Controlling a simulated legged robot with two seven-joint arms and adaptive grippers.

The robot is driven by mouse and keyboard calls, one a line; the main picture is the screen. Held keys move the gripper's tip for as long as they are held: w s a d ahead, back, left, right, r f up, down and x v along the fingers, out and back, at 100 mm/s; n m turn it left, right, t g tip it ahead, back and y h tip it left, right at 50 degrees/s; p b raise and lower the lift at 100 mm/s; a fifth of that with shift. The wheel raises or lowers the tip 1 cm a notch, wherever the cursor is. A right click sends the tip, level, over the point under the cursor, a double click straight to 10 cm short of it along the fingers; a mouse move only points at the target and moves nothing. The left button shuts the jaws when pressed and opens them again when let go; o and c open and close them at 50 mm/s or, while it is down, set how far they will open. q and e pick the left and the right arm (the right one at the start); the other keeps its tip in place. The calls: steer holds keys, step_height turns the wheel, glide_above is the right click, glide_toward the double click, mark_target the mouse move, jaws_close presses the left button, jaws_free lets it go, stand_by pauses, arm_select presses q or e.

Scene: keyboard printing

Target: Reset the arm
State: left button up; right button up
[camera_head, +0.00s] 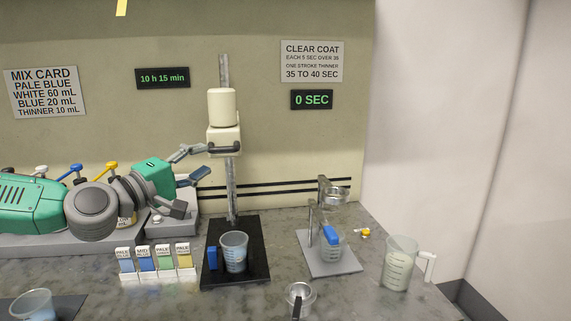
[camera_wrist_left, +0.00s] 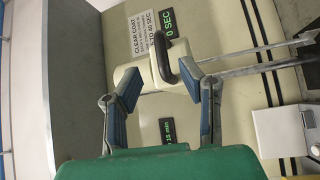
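My left gripper (camera_head: 204,160) reaches in from the left with its fingers spread apart and nothing between them. It is close to the cream mixer head (camera_head: 221,108) on its upright post and the dark handle (camera_head: 224,148) at its lower front. In the left wrist view the open fingers (camera_wrist_left: 164,84) with blue pads stand either side of the view of the handle (camera_wrist_left: 165,58); whether they touch it cannot be told. My right gripper is in neither view.
Four-colour sample cards (camera_head: 154,262) stand left of the stand. A viscosity cup stand (camera_head: 328,262) with a beaker, a clear jug (camera_head: 398,265) and a small metal cup (camera_head: 300,298) are to the right. Another cup (camera_head: 32,305) is at the front left. Paint levers (camera_head: 75,172) line the back left.

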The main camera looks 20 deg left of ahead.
arm_select(q)
steer(key=s+d+f+m+g, duration=0.2)
steer(key=s+d+f+g, duration=0.1)
steer(key=f, duration=0.7)
steer(key=s+d+f+m+g, duration=0.2)
steer(key=s+d+f+g, duration=0.1)
steer(key=f, duration=0.8)
steer(key=s+d+f+m+g+y, duration=0.1)
steer(key=s+d+f+m+g, duration=0.2)
steer(key=f, duration=0.7)
steer(key=shift+s+f+g, duration=0.25)
steer(key=shift+s+g, duration=0.55)
steer(key=shift+g, duration=0.1)
steer(key=s+f+m+g+y, duration=0.1)
steer(key=s+f+m+g, duration=0.15)
steer(key=s+f, duration=0.4)
steer(key=s+f+m+g+y, duration=0.1)
steer(key=s+f+m+g, duration=0.2)
steer(key=s, duration=0.7)
steer(key=s+f+m+g+y, duration=0.1)
steer(key=s+f+g+y, duration=0.15)
steer(key=s+f, duration=0.5)
step_height(320, 180, down, 8)
steer(key=w+d+b, duration=0.1)
steer(key=w+b, duration=0.1)
steer(key=b, duration=0.8)
steer(key=shift+d+f+m+t+h, duration=0.2)
steer(key=shift+m+t+h, duration=0.1)
steer(key=shift+m+h, duration=0.15)
steer(key=shift+w, duration=0.15)
